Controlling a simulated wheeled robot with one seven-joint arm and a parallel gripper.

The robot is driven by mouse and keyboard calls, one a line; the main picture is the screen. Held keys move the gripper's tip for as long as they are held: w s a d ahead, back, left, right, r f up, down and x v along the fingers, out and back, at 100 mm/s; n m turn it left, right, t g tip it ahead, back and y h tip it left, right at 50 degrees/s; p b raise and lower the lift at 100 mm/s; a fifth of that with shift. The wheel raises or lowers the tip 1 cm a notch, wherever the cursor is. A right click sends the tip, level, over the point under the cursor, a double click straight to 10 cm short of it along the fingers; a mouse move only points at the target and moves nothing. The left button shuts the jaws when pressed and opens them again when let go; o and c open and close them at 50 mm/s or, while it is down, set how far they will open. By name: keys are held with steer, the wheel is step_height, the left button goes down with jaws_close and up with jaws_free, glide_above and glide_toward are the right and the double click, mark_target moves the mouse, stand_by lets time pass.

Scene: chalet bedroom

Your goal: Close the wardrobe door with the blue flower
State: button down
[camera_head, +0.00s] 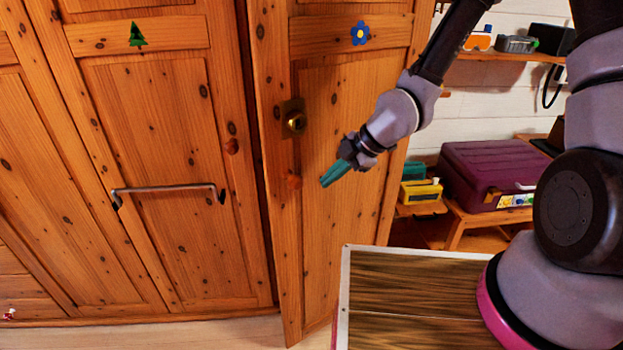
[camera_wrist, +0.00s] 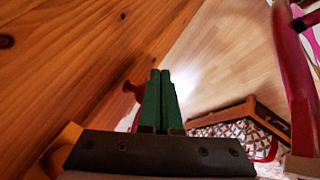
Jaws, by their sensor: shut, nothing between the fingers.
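The wardrobe door with the blue flower (camera_head: 340,90) stands ajar. Its left edge is swung out from the wardrobe front, with a dark gap beside it. The blue flower (camera_head: 360,33) is on its upper rail. A brass lock plate (camera_head: 293,118) and a round wooden knob (camera_head: 292,182) sit near its left edge. My gripper (camera_head: 326,183) is in front of the door, right of the knob, its teal fingers shut and empty. In the wrist view the fingers (camera_wrist: 160,76) are together, with a knob (camera_wrist: 132,91) just left of them and a wooden panel (camera_wrist: 70,60) on the left. Contact cannot be told.
The neighbouring door with a green tree (camera_head: 137,35) looks closed and has a metal bar handle (camera_head: 168,189). A purple case (camera_head: 490,172) and a yellow item (camera_head: 420,191) stand at right. In the wrist view, bare floor (camera_wrist: 215,55) lies ahead and a patterned object (camera_wrist: 240,128) at lower right.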

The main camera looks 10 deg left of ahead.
mark_target(311, 178)
steer(key=w+a+f, duration=0.2)
steer(key=a, duration=0.1)
steer(key=w+a+f, duration=0.1)
steer(key=shift+a+f, duration=0.1)
steer(key=shift+a, duration=0.1)
steer(key=shift+w+a, duration=0.3)
steer(key=shift+w, duration=0.05)
